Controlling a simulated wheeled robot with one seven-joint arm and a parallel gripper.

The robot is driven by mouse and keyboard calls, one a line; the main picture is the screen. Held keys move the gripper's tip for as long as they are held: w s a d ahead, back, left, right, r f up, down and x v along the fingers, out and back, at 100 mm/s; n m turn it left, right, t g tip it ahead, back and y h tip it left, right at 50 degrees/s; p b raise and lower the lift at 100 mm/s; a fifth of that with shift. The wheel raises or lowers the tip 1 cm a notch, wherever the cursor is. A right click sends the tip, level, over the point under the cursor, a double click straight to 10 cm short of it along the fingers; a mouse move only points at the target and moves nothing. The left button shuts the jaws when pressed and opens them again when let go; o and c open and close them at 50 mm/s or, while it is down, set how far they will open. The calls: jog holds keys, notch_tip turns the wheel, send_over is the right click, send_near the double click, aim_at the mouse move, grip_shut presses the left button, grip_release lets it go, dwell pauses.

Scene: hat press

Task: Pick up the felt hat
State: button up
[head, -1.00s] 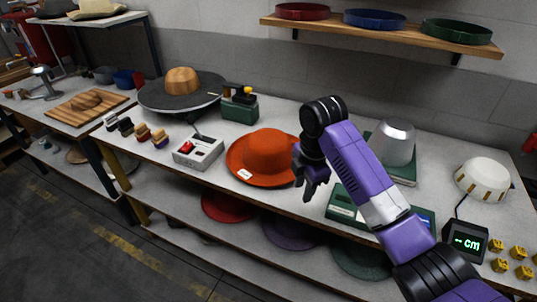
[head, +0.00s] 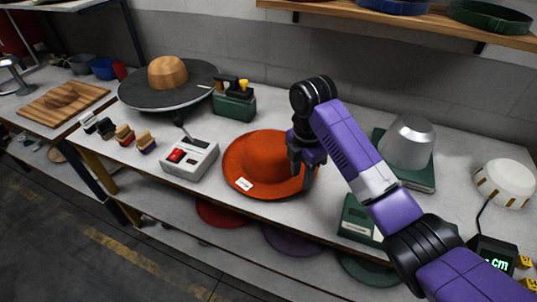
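The orange felt hat (head: 262,158), with a wide brim and a white tag (head: 245,183), lies crown up on the white workbench (head: 145,185). My gripper (head: 300,172) points down at the right side of the hat, in front of part of its crown and brim. The fingers are dark and small here. I cannot tell whether they touch the brim or how far apart they are. The hat's right side is partly hidden by my gripper.
A grey control box (head: 190,160) with a red switch stands left of the hat. A green device (head: 234,103) is behind it. A metal hat block (head: 409,141) on a green base stands to the right. Brushes (head: 125,135) are at the left. A shelf (head: 420,20) hangs above.

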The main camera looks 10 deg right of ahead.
aim_at(298, 190)
jog(key=f, duration=0.3)
jog(key=f+p, duration=0.1)
jog(key=f, duration=0.2)
jog(key=shift+w+a+f, duration=0.1)
jog(key=shift+a+f, duration=0.1)
grip_shut()
